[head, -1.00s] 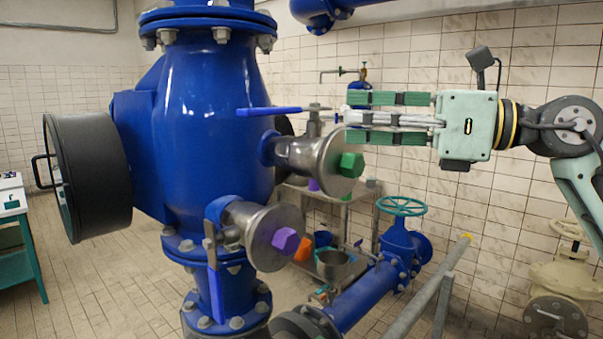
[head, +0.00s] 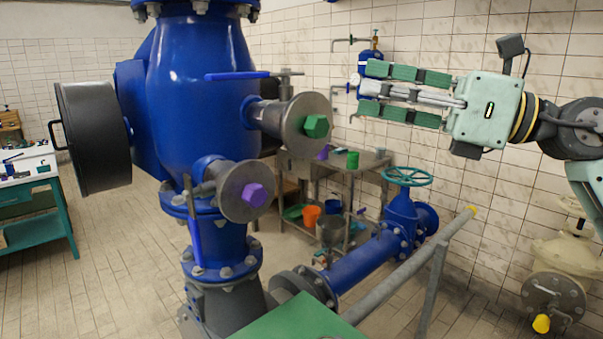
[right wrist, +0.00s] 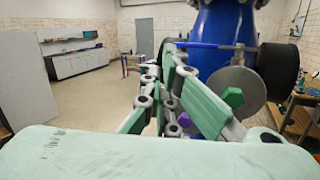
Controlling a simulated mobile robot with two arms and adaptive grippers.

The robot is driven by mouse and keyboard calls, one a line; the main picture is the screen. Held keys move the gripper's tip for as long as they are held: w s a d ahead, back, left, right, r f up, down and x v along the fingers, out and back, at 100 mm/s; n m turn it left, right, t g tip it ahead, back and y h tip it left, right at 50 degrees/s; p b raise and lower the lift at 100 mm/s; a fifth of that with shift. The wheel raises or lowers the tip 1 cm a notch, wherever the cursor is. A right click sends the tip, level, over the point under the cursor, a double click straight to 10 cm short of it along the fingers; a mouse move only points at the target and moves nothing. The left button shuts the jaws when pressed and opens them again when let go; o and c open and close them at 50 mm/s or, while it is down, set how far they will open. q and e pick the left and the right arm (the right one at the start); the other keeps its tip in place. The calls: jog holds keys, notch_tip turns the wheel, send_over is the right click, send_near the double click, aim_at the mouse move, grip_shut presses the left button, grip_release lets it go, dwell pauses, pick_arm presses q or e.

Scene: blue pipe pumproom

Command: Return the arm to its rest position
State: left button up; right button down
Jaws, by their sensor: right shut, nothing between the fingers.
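My right gripper (head: 368,91) is at the upper right of the head view, its fingers pointing left. It is shut with nothing between its fingers. It is apart from the big blue pump body (head: 205,90) and its flanged outlets, with a visible gap to the upper flange (head: 303,112) and its green hex plug (head: 316,126). In the right wrist view the green-padded fingers (right wrist: 187,88) reach forward, with the blue body and green plug (right wrist: 233,97) beyond them. The lower flange carries a purple hex plug (head: 254,195). My left gripper is not seen.
A blue pipe with a teal handwheel (head: 408,177) and a grey rail (head: 400,278) lie below the right arm. A metal shelf (head: 372,163) with colored cups stands behind. A teal-framed workbench (head: 40,205) is at the left. The tiled wall is close behind the arm.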

jog(key=w+d+f+m+t+h, duration=0.3)
jog(key=f+m+t+h, duration=0.45)
jog(key=m, duration=0.75)
jog(key=w+d+f+m+t+h, duration=0.35)
jog(key=f+m+t, duration=0.65)
jog(key=m, duration=0.6)
jog(key=s+d+f+m+g+h, duration=0.25)
jog(key=f+m+g+h, duration=0.2)
jog(key=f, duration=0.75)
jog(key=s+d+f+m+g+h, duration=0.2)
jog(key=d+f+m+g+h, duration=0.3)
jog(key=f, duration=0.7)
jog(key=s+a+f+m+g+y, duration=0.15)
jog(key=s+f+m+g, duration=0.3)
jog(key=s+f, duration=0.85)
jog(key=s+a+f+m+g+y, duration=0.1)
jog(key=s+f+g, duration=0.3)
jog(key=s+f, duration=0.3)
jog(key=s+a+f+g, duration=0.2)
jog(key=s+f+g, duration=0.2)
jog(key=s, duration=0.5)
notch_tip(320, 180, down, 26)
jog(key=s+f, duration=0.1)
jog(key=s, duration=0.1)
jog(key=s+d+f+g, duration=0.2)
jog(key=s+d+f, duration=0.1)
jog(key=s+f, duration=1.2)
jog(key=shift+s+d+f, duration=0.15)
jog(key=shift+s+d, duration=0.05)
jog(key=shift+s, duration=0.55)
